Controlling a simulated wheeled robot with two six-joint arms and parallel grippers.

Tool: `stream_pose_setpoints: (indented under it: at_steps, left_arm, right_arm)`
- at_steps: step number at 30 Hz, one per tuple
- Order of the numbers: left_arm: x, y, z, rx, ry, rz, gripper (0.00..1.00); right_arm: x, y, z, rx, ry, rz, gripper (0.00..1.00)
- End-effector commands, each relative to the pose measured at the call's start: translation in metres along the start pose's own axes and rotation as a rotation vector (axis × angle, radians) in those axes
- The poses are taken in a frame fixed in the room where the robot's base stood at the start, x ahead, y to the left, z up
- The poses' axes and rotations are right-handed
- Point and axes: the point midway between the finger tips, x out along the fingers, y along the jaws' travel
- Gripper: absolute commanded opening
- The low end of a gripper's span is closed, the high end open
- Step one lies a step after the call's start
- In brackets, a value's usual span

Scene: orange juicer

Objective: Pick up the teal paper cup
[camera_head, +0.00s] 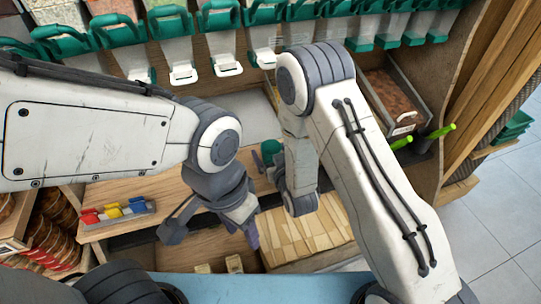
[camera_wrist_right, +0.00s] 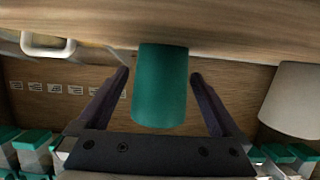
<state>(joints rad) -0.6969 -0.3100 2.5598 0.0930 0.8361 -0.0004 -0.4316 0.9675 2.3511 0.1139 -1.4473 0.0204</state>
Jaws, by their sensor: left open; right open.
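The teal paper cup (camera_wrist_right: 160,88) stands between the two spread fingers of my right gripper (camera_wrist_right: 160,76) in the right wrist view. There is a visible gap on each side of it, and its near end is close to the palm. In the head view the cup (camera_head: 271,149) is a small teal patch, partly hidden by my right arm. My right gripper (camera_head: 272,174) is beside it there, mostly hidden. My left gripper (camera_head: 212,230) is open and empty, lower in the head view, in front of the wooden counter.
A pale cup (camera_wrist_right: 295,100) stands right of the teal one in the wrist view. A white handle (camera_wrist_right: 48,45) is at left. In the head view, green-lidded dispensers (camera_head: 222,45) line the back, and a rack of coloured clips (camera_head: 115,212) lies at left.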

Motion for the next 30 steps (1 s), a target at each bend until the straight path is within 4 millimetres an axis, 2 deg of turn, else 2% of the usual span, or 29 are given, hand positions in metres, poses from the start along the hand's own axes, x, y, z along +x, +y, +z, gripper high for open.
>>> stream_pose_setpoints:
  at_steps: [4,12,13,19,20,30]
  left_arm:
    - [-0.001,0.000,0.000,0.000,0.000,0.000,0.50]
    - [-0.001,0.000,0.000,0.000,0.000,0.000,0.50]
    - [-0.001,0.000,0.000,0.000,0.000,0.000,0.50]
    - [-0.001,0.000,0.000,0.000,0.000,0.000,0.50]
    - [-0.001,0.000,0.000,0.000,0.000,0.000,0.50]
    - [-0.002,0.000,0.000,0.000,0.000,0.000,0.50]
  right_arm:
    - [0.019,0.000,0.000,0.001,0.000,0.000,1.00]
    - [0.023,0.000,0.001,0.000,-0.001,-0.001,1.00]
    - [0.023,0.000,0.001,0.000,-0.001,-0.001,0.96]
    - [0.023,0.000,0.000,0.000,-0.001,-0.001,0.20]
    - [0.023,0.000,0.000,0.000,-0.001,-0.001,0.17]
    - [0.022,-0.001,-0.004,0.000,0.000,-0.001,0.17]
